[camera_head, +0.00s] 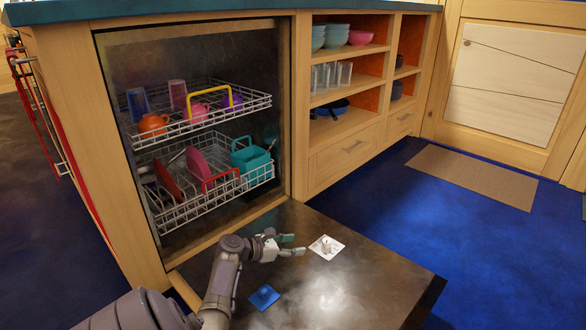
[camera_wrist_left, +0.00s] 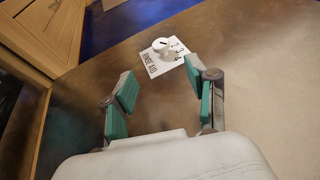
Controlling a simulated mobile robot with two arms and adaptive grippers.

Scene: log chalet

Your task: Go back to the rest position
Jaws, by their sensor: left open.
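My left gripper (camera_head: 291,245) is over the opened dishwasher door (camera_head: 350,285). In the left wrist view the left gripper (camera_wrist_left: 160,88) is open, with nothing between its teal-padded fingers. Past its fingertips is a white square plate with a round knob (camera_head: 326,247), marked "RINSE AID" in the left wrist view (camera_wrist_left: 163,54). The plate lies on the door's inner face, apart from the fingers. A blue square with a small knob (camera_head: 264,296) is on the door nearer to me. My right gripper is not in view.
The dishwasher holds an upper rack (camera_head: 215,120) and a lower rack (camera_head: 215,196), both with colourful dishes. Shelves (camera_head: 350,50) with bowls and glasses stand to the right. A brown mat (camera_head: 474,176) lies on the blue floor (camera_head: 400,215), which is otherwise clear at the right.

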